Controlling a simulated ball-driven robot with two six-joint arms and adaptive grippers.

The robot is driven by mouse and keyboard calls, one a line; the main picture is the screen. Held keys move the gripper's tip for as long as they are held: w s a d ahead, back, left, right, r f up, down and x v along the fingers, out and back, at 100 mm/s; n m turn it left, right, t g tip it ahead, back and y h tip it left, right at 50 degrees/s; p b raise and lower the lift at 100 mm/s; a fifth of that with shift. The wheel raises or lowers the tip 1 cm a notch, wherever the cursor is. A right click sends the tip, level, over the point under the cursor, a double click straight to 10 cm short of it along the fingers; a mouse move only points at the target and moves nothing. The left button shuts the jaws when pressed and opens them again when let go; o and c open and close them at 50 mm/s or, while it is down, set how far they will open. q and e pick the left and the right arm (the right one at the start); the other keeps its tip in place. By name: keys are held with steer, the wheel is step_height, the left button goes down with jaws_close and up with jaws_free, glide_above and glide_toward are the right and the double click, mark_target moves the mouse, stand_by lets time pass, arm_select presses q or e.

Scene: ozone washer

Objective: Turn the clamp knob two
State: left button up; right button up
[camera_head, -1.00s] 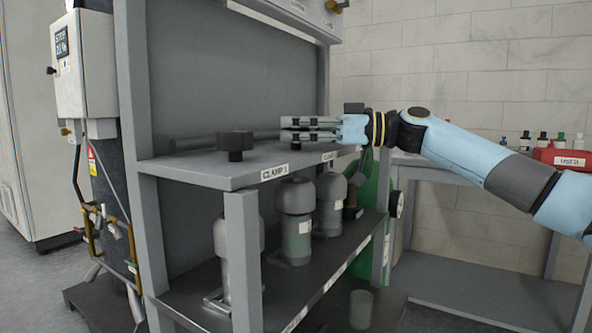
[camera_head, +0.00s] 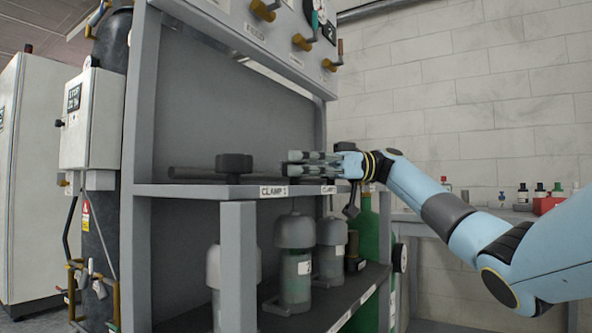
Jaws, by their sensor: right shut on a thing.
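My right gripper (camera_head: 305,164) reaches in from the right, level above the grey shelf, with its fingers pointing left. It is shut on clamp knob two, which the fingers hide almost wholly. The second clamp label (camera_head: 328,190) is on the shelf edge just below the gripper. Clamp knob one (camera_head: 234,164), dark and round-topped, stands on the shelf to the left, apart from the fingers, above the label CLAMP 1 (camera_head: 273,191). My left gripper is not in view.
A dark bar (camera_head: 195,173) lies along the shelf behind knob one. Grey-capped bottles (camera_head: 294,260) stand on the lower shelf. Above is a panel with valves (camera_head: 264,10). A green cylinder (camera_head: 369,235) stands below my right wrist. A side bench with small bottles (camera_head: 540,192) is at the right.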

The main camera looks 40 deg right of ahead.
stand_by(0.3)
steer(key=o, duration=1.2)
steer(key=v, duration=1.2)
steer(key=shift+w, duration=0.1)
